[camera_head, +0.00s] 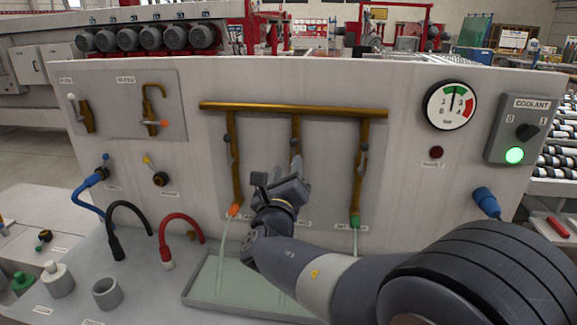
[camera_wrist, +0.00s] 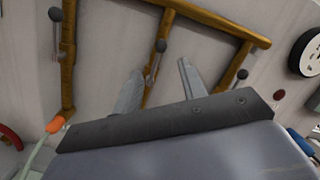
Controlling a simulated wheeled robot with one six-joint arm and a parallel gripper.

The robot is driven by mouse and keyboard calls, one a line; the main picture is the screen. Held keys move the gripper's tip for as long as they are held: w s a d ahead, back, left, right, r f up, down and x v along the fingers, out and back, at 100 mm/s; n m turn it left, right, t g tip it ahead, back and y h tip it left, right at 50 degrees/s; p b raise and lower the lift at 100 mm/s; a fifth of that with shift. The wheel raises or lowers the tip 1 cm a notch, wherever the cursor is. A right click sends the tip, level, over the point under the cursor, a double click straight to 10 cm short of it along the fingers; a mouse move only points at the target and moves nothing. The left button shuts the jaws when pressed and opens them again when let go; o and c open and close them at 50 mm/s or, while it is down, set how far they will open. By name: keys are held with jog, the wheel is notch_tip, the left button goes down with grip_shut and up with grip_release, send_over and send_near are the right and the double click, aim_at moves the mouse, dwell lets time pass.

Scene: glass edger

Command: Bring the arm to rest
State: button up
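My gripper (camera_head: 292,172) is in front of the middle brass pipe (camera_head: 295,130) of the panel, on the end of my arm, which reaches in from the lower right. In the wrist view my gripper (camera_wrist: 159,66) has its two grey fingers spread apart, with nothing between them. The middle pipe's small grey lever (camera_wrist: 160,46) shows beyond the fingertips. Whether the fingers touch the pipe or lever cannot be told. My wrist hides the lower end of the middle pipe in the head view.
The left pipe (camera_head: 236,170) ends in an orange fitting, the right pipe (camera_head: 358,180) in a green one, both with hoses. A shallow tray (camera_head: 205,290) lies below. A pressure gauge (camera_head: 449,105) and coolant box (camera_head: 520,130) are at right.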

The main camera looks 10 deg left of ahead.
aim_at(293, 145)
dwell(0.3)
jog(key=w+p, duration=0.1)
jog(key=w, duration=0.2)
jog(key=w+r+p, duration=0.1)
jog(key=w, duration=0.3)
jog(key=w+r+p, duration=0.1)
jog(key=w, duration=0.2)
jog(key=shift+w+r+p, duration=0.15)
jog(key=shift+w+p, duration=0.1)
jog(key=shift+p, duration=0.05)
jog(key=shift+d, duration=0.1)
